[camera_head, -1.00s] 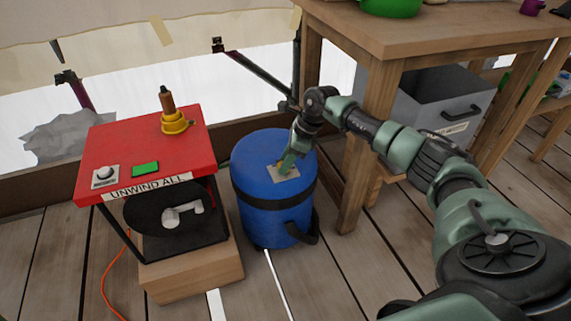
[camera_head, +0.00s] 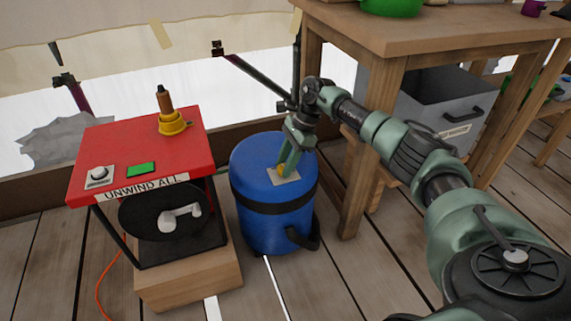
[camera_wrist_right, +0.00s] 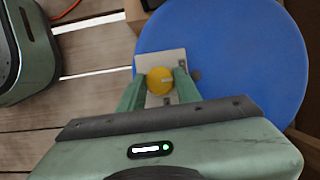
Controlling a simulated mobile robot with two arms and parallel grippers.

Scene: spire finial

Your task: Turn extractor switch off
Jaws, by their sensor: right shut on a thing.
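The extractor is a blue drum (camera_head: 262,151) with a black band, standing on the plank floor. On its top is a small pale plate (camera_head: 291,180) with a round yellow switch knob (camera_head: 281,169). My right gripper (camera_head: 284,168) reaches down to the plate from above. In the right wrist view, its green fingers (camera_wrist_right: 158,86) are closed on either side of the yellow knob (camera_wrist_right: 160,81). A light mark shows on the knob's face. My left gripper is not in view.
Left of the drum stands a red-topped machine (camera_head: 135,145) labelled "UNWIND ALL", with a green button, a white knob and a yellow-based post. A wooden table (camera_head: 430,32) is close on the right, with a grey box (camera_head: 425,105) beneath. Open floor lies in front.

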